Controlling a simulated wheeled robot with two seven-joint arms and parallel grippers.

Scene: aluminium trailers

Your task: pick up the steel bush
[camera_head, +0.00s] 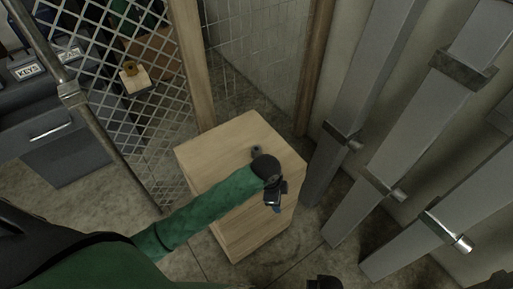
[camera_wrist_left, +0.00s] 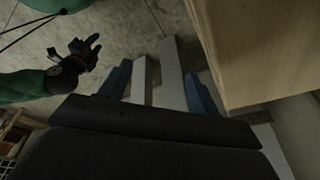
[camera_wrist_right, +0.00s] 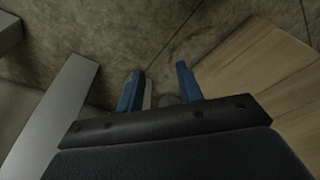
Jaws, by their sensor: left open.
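A small dark grey ring, which looks like the steel bush (camera_head: 257,150), sits on top of a pale wooden box (camera_head: 215,160) in the head view. My left gripper (camera_head: 276,206) is over the near right part of the box, just in front of the bush and apart from it. In the left wrist view its blue fingers (camera_wrist_left: 158,85) are spread with nothing between them, and the bush does not show. My right gripper (camera_wrist_right: 159,88) has its blue fingers apart in the right wrist view, over the floor beside the wooden box (camera_wrist_right: 265,65).
Grey aluminium beams (camera_head: 390,130) lean against the wall at the right, close to the box. A wire mesh panel with a wooden post (camera_head: 190,60) stands behind and left. A dark drawer cabinet (camera_head: 65,145) is at the far left. Bare floor lies around the box.

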